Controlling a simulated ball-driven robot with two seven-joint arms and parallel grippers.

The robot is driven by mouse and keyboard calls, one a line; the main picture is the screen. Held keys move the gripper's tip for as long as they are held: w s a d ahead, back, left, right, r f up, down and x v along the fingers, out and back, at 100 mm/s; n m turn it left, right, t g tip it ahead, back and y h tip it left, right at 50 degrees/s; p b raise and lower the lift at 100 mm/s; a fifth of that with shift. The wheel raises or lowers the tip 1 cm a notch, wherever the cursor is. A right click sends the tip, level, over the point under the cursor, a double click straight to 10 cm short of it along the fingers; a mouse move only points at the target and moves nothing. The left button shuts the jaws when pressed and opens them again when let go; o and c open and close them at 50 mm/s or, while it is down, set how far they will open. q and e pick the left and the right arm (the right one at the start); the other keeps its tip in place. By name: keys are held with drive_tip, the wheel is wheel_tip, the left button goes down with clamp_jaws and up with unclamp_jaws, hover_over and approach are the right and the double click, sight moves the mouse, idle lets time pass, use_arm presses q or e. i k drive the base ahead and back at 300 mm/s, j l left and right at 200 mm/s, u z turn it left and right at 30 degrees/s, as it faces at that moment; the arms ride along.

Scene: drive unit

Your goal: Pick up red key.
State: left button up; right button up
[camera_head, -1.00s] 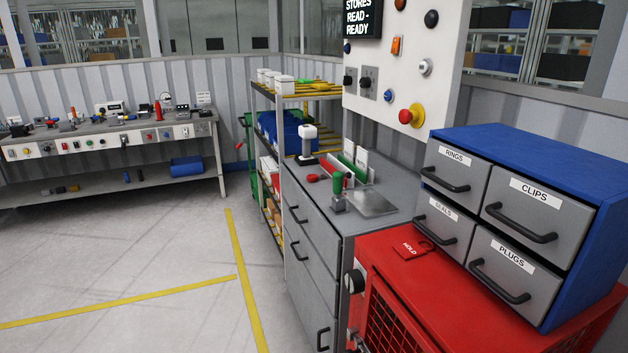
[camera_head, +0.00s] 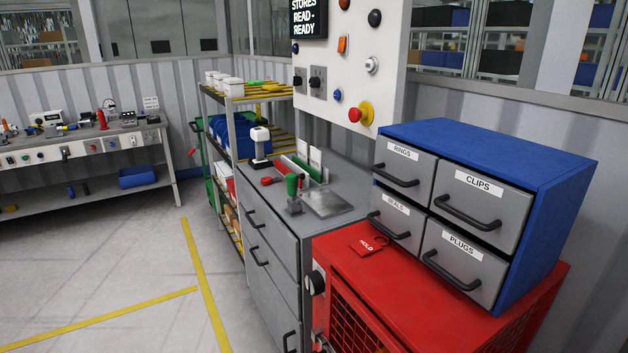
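A small red object (camera_head: 268,181), which may be the red key, lies on the grey cabinet top (camera_head: 341,184). It sits at the left edge, left of a green-handled tool (camera_head: 292,186). It is too small to make out its shape clearly. A red tag marked HOLD (camera_head: 368,246) lies on the red cabinet (camera_head: 400,285), with a ring by it. Neither of my grippers shows in the head view.
A blue drawer unit (camera_head: 545,170) with labelled drawers stands on the red cabinet. A white panel with a red mushroom button (camera_head: 356,114) rises behind the grey cabinet. A shelf rack (camera_head: 228,140) stands left of it. The floor at left is open, with yellow lines (camera_head: 204,285).

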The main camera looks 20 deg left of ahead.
sight(266, 181)
drive_tip(key=i+j+z, duration=0.15)
drive_tip(key=j+z, duration=0.8)
drive_tip(key=j, duration=0.3)
drive_tip(key=i, duration=0.05)
